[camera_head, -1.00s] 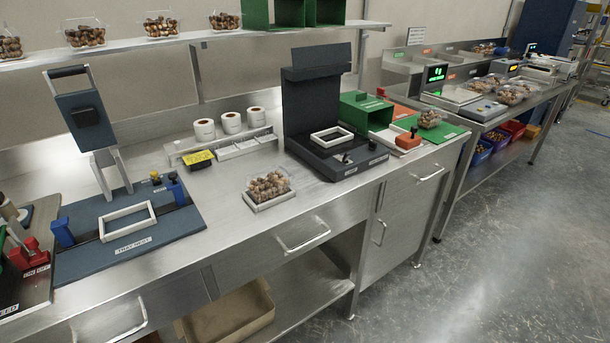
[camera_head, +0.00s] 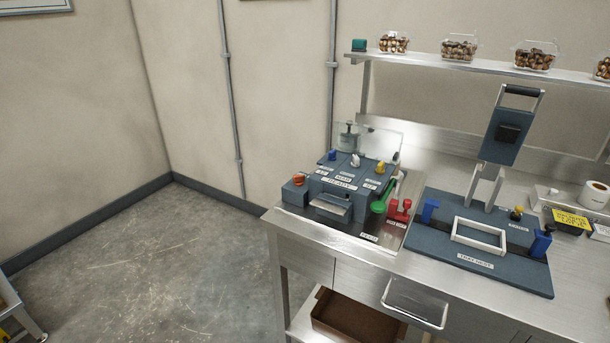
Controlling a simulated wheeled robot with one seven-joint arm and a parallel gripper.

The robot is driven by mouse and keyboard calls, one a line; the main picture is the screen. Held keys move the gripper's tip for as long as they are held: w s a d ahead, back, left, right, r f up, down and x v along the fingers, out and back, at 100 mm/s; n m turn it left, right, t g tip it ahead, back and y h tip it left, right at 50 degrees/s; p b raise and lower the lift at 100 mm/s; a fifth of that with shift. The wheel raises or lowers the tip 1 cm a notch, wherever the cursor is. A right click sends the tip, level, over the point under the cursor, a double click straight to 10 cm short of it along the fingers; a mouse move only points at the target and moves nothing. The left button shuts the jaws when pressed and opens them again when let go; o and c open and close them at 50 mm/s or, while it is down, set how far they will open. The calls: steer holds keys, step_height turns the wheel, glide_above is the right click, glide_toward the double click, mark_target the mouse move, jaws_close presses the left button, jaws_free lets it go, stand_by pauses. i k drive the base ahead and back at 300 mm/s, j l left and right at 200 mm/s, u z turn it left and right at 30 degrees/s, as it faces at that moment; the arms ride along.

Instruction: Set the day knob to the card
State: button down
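A blue-grey machine (camera_head: 324,186) stands at the left end of the steel counter. Its top carries a blue knob (camera_head: 332,155), a white knob (camera_head: 355,160) and a yellow knob (camera_head: 381,167), with small labels in front. The labels are too small to read surely, so I cannot tell which is the day knob or how it is set. A yellow card (camera_head: 570,219) with dark print lies on a black holder at the right; its text is not readable. My gripper is not in view.
A red button (camera_head: 299,178), a green lever (camera_head: 383,201) and a red block (camera_head: 400,210) sit by the machine. Right of it is a tray nest (camera_head: 520,276) with a white frame (camera_head: 480,243). Filled clamshells line the shelf (camera_head: 420,63). The floor (camera_head: 190,265) at left is clear.

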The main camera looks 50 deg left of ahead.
mark_target(332, 156)
steer(key=u, duration=1.05)
steer(key=k+j, duration=0.05)
